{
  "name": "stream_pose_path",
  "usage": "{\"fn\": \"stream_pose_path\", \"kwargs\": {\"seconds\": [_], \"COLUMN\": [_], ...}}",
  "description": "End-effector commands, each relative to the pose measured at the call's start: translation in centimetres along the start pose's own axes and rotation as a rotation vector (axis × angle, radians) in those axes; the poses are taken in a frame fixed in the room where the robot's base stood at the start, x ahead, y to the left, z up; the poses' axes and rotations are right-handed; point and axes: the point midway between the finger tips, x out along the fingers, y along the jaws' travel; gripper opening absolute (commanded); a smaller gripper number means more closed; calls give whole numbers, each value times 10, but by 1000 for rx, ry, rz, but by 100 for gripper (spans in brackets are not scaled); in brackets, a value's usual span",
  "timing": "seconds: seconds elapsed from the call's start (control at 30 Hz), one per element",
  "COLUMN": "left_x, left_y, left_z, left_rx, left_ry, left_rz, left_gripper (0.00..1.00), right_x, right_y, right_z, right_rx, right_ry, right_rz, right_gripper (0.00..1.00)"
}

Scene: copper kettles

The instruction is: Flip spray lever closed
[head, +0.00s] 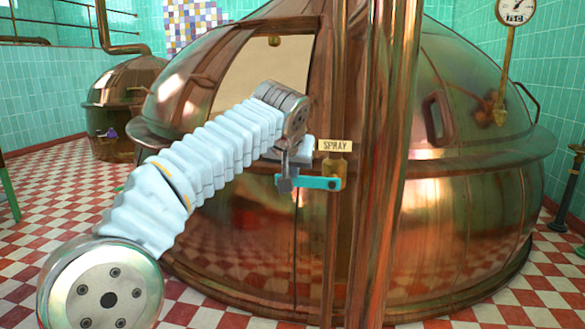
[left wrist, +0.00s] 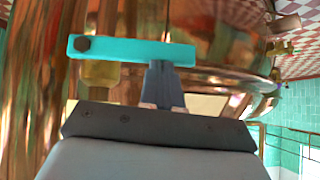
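The spray lever (head: 315,183) is a flat teal bar on a brass valve (head: 341,167), below a "SPRAY" label (head: 335,145). It lies level, its free end to the left in the head view. In the left wrist view the lever (left wrist: 130,48) crosses the upper part, with a dark bolt at its left end. My left gripper (head: 286,184) is at the free end of the lever. Its grey fingers (left wrist: 164,72) look closed together and meet the bar's edge in the left wrist view; whether they touch it is unclear. My right gripper is out of view.
A large copper kettle (head: 465,215) stands close behind the lever. A vertical copper pipe (head: 385,200) rises just right of the valve. A smaller kettle (head: 125,85) is at the back left. The checkered floor (head: 50,215) is open at left.

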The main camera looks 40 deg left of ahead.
Motion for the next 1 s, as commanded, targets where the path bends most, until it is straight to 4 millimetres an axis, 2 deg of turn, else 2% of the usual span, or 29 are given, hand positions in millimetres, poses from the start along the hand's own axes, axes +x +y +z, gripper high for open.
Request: {"fn": "stream_pose_path", "kwargs": {"seconds": [0.17,0.37,0.5,0.57,0.8,1.0], "left_x": [0,-16,-32,-44,-96,-118], "left_y": [-2,-4,-7,-7,-10,-11], "left_z": [-1,-22,-42,-36,-35,-34], "left_rx": [0,0,2,1,2,3], "left_ry": [-4,-2,1,5,2,1], "left_rz": [-4,-3,2,4,3,2], "left_gripper": [0,0,0,0,0,0], "right_x": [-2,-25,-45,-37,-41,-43], "right_y": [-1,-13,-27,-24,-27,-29], "right_z": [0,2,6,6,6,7], "right_rx": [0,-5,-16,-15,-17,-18], "right_ry": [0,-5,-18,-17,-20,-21], "right_rz": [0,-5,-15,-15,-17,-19], "right_gripper": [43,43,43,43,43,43]}}
